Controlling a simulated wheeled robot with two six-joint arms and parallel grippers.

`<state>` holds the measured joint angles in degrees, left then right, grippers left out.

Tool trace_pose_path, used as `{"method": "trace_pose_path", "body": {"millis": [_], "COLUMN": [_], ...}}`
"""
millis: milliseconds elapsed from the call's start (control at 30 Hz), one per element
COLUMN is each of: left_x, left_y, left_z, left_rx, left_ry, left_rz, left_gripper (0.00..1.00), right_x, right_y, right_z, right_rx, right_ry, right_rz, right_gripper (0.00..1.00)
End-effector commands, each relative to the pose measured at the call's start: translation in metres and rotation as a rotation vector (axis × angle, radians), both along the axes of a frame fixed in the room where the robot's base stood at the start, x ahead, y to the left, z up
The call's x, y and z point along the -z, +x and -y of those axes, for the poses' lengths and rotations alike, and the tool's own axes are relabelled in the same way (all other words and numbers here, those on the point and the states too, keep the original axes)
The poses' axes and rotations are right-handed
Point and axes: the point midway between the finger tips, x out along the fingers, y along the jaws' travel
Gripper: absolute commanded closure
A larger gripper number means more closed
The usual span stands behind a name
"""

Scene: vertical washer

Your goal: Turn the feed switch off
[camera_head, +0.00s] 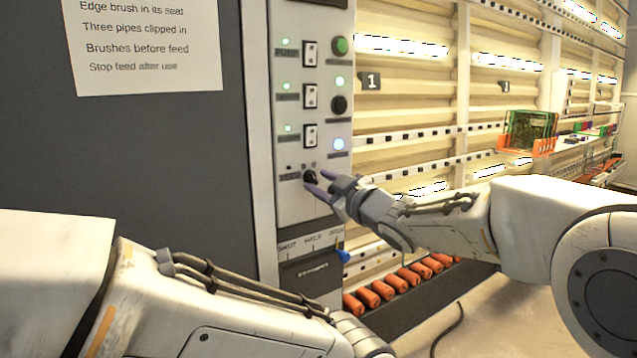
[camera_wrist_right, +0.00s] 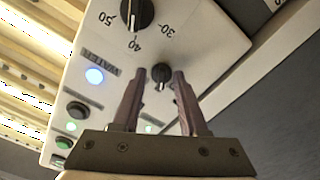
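The grey control panel (camera_head: 301,130) stands in the middle of the head view. A small black knob (camera_head: 309,177) sits low on it; its label is too blurred to read for certain. My right gripper (camera_head: 323,184) reaches the panel from the right, with its fingertips at this knob. In the right wrist view, the open fingers of the gripper (camera_wrist_right: 159,80) stand on either side of a small black knob (camera_wrist_right: 162,74), with a gap on each side. My left arm shows at the lower left, but its gripper is out of view.
Several rocker switches (camera_head: 310,96) with green lamps and round buttons (camera_head: 340,46) lie above the knob. A larger numbered dial (camera_wrist_right: 137,12) is close by in the wrist view. Below is a SHUT/HALF/OPEN plate with a blue lever (camera_head: 343,256). Orange rollers (camera_head: 400,283) lie at right.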

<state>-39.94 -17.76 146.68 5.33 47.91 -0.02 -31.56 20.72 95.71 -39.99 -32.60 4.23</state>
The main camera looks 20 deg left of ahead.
Motion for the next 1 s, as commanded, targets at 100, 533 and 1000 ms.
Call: {"method": "trace_pose_path", "body": {"millis": [100,533,1000], "left_x": [0.000,0.016,0.026], "left_y": [0.000,0.000,0.000], "left_z": [0.000,0.000,0.000], "left_rx": [0.000,0.000,0.000], "left_ry": [0.000,0.000,0.000], "left_rz": [0.000,0.000,0.000], "left_gripper": [1.00,1.00,1.00], "right_x": [-0.001,0.000,-0.001], "right_y": [-0.001,-0.029,-0.064], "right_z": [-0.002,0.036,0.081], "right_rx": [-0.003,-0.001,-0.002], "right_ry": [0.001,0.005,0.002], "right_rz": [0.001,0.004,0.001], "right_gripper": [0.57,0.57,0.57]}}
